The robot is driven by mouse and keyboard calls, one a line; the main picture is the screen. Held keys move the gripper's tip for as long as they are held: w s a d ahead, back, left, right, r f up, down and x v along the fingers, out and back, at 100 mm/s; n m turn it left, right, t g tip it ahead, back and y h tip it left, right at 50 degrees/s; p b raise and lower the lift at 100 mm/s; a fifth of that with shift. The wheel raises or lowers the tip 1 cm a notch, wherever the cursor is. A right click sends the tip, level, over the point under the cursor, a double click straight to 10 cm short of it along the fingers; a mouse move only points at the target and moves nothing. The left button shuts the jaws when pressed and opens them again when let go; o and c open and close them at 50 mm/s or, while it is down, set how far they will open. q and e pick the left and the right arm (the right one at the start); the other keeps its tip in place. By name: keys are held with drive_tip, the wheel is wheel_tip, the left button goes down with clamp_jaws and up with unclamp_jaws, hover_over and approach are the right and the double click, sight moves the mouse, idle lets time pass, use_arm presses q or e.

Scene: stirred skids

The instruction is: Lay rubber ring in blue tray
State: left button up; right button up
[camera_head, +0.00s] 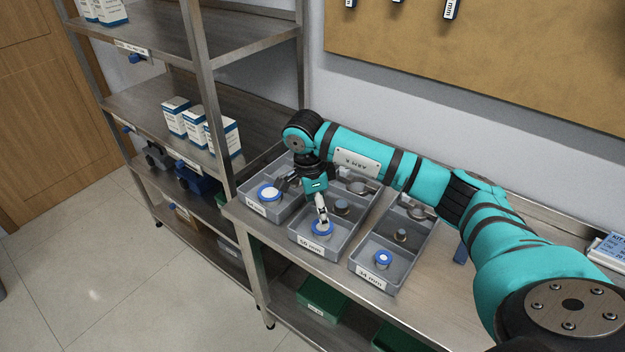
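I see no loose item that is clearly a rubber ring, and no blue tray. Three grey trays stand on the bench: a left tray (256,209), a middle tray labelled "50 mm" (342,246) and a right tray labelled "34 mm" (402,274). Each holds a round blue-rimmed piece with a pale centre, at left (269,192), middle (322,229) and right (383,259). My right gripper (322,220) points down at the middle blue-rimmed piece and partly covers it. Whether it touches or grips the piece is too small to tell. My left gripper is out of view.
Grey cylinders and metal parts lie farther back in the trays. A metal shelf (205,75) with white-and-blue boxes (198,127) stands left of the bench. Green bins (322,300) sit below. My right arm crosses above the bench, whose bare top shows right of the trays.

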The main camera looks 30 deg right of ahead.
wheel_tip(320, 180, up, 11)
drive_tip(key=a, duration=0.1)
drive_tip(key=shift+w+a+r+b, duration=0.2)
drive_tip(key=shift+w+a+b, duration=0.1)
drive_tip(key=shift+a, duration=0.05)
drive_tip(key=shift+o, duration=0.6)
drive_tip(key=shift+r, duration=0.2)
drive_tip(key=n+p, duration=0.1)
drive_tip(key=p, duration=0.2)
hover_over(314, 229)
drive_tip(key=d, duration=0.2)
drive_tip(key=f, duration=1.1)
drive_tip(key=shift+s+a+f, duration=0.1)
drive_tip(key=shift+a+f, duration=0.15)
drive_tip(key=shift+f, duration=0.15)
drive_tip(key=f, duration=0.1)
drive_tip(key=f+p, duration=0.1)
drive_tip(key=f, duration=0.1)
drive_tip(key=f+p, duration=0.1)
drive_tip(key=f, duration=0.1)
drive_tip(key=shift+d+f, duration=0.1)
drive_tip(key=shift+d, duration=0.2)
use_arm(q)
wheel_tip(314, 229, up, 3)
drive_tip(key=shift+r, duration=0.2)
use_arm(e)
drive_tip(key=shift+f, duration=0.1)
